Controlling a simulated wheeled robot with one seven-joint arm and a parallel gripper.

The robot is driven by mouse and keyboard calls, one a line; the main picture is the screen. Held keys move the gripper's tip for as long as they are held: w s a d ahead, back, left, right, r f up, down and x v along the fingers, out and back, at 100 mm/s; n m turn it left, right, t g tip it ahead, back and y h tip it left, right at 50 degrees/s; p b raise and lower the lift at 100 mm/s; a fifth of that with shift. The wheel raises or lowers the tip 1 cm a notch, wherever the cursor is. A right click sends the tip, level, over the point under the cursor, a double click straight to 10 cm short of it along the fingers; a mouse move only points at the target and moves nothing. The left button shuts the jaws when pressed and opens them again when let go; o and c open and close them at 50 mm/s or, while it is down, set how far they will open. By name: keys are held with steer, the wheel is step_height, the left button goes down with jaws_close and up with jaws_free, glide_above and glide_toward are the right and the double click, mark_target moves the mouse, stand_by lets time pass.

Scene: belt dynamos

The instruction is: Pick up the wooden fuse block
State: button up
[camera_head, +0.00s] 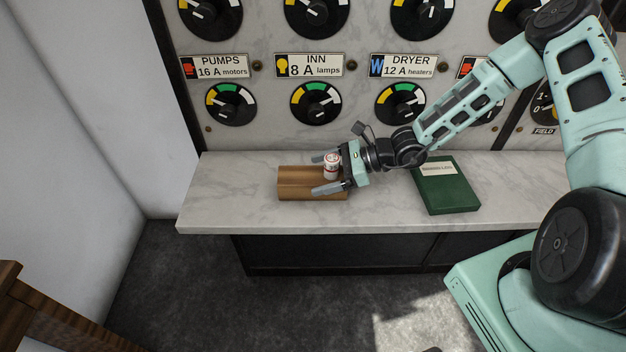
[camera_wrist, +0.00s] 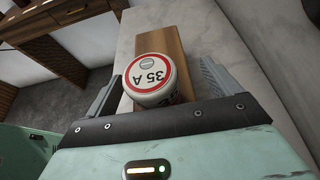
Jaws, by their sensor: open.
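The wooden fuse block (camera_head: 296,183) lies on the marble shelf, toward its left end. A white cylindrical fuse (camera_head: 331,166) with a red band stands at its right end. My gripper (camera_head: 325,173) is open, with one finger on each side of the fuse and the block's right end. In the wrist view both fingers of my gripper (camera_wrist: 158,88) stand apart from the fuse. Part of the block is hidden under the fuse and gripper.
A green book (camera_head: 446,190) lies on the marble shelf (camera_head: 230,200) to the right, below my arm. A marble panel with dials and labels (camera_head: 309,66) rises behind the shelf. The shelf left of the block is clear. A wooden desk (camera_wrist: 60,22) shows in the wrist view.

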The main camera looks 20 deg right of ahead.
steer(key=c, duration=1.3)
steer(key=shift+r, duration=0.1)
steer(key=shift+c, duration=1.1)
